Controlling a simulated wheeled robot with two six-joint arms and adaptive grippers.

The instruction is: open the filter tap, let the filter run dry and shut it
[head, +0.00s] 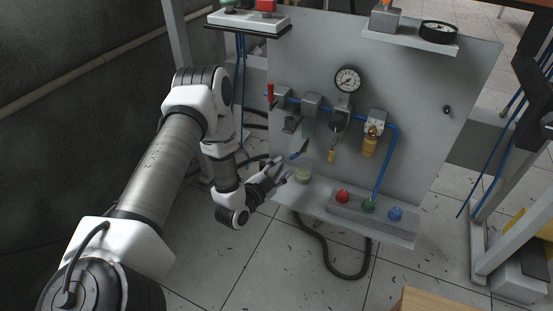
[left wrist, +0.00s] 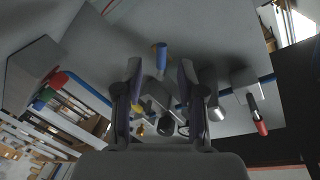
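The panel (head: 420,110) carries a row of air units. The filter (head: 292,122) hangs left of the gauge. A small blue-ended part (head: 300,153), which looks like the tap handle, shows below it. A blue cylinder (left wrist: 161,53) shows between my fingertips in the left wrist view; I cannot tell for sure that it is the same part. My left gripper (head: 286,170) is open beside the tap, at the cup's left. No contact can be made out. My right gripper is not in view.
A red-handled valve (head: 270,95) is at the panel's left. The floor in front is mostly free.

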